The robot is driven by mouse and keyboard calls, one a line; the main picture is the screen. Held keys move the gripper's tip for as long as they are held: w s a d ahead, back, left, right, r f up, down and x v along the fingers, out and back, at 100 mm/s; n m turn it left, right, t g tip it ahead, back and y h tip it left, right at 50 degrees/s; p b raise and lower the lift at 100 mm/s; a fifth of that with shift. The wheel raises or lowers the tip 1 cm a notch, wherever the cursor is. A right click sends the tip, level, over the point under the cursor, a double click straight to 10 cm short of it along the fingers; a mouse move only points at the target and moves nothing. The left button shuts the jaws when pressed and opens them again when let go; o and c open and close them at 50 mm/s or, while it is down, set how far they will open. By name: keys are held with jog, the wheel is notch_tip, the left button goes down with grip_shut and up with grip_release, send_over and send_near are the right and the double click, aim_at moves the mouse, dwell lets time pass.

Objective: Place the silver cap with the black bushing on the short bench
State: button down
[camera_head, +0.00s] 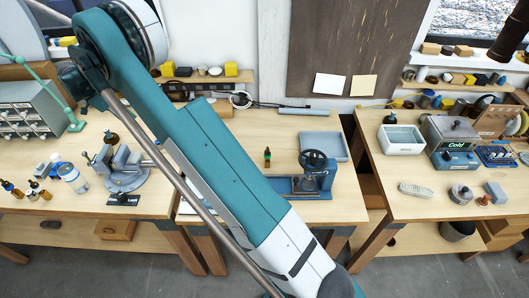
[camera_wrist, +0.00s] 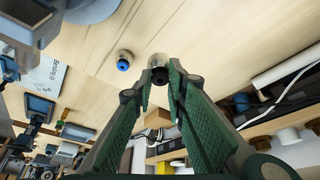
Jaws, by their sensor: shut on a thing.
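In the wrist view, my gripper (camera_wrist: 161,76) has its two green ridged fingers closed on a small silver cap with a dark centre (camera_wrist: 158,61), which looks like the silver cap with the black bushing. It is held at the fingertips over a pale wooden bench top (camera_wrist: 205,30); the height above it is hard to tell. A second silver cap with a blue centre (camera_wrist: 124,61) stands on the wood just left of it. In the head view my arm crosses the middle bench, and the gripper and held cap do not show. I cannot tell which bench is the short one.
In the head view, the left bench bears a vise (camera_head: 122,167) and bottles. The middle bench has a press (camera_head: 315,170) and a grey tray (camera_head: 322,146). The right bench holds a white tub (camera_head: 401,138) and a "Cold" unit (camera_head: 452,133). Bare wood surrounds the caps in the wrist view.

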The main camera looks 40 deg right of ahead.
jog(key=s+d+m+b, duration=0.1)
jog(key=s+d, duration=0.4)
jog(key=d, duration=0.3)
jog(key=s+d+m+b, duration=0.1)
jog(key=s+d+b, duration=0.1)
jog(key=s+d, duration=0.5)
jog(key=m+g+y+b, duration=0.2)
jog(key=m+g+b, duration=0.1)
jog(key=m+b, duration=0.35)
send_over(281, 166)
notch_tip(281, 166, down, 4)
jog(key=shift+d+f, duration=0.1)
jog(key=shift+f+b, duration=0.55)
jog(key=shift+f, duration=2.3)
jog(key=shift+f, duration=0.15)
jog(key=shift+f, duration=1.95)
jog(key=shift+f+b, duration=0.15)
jog(key=shift+b, duration=0.25)
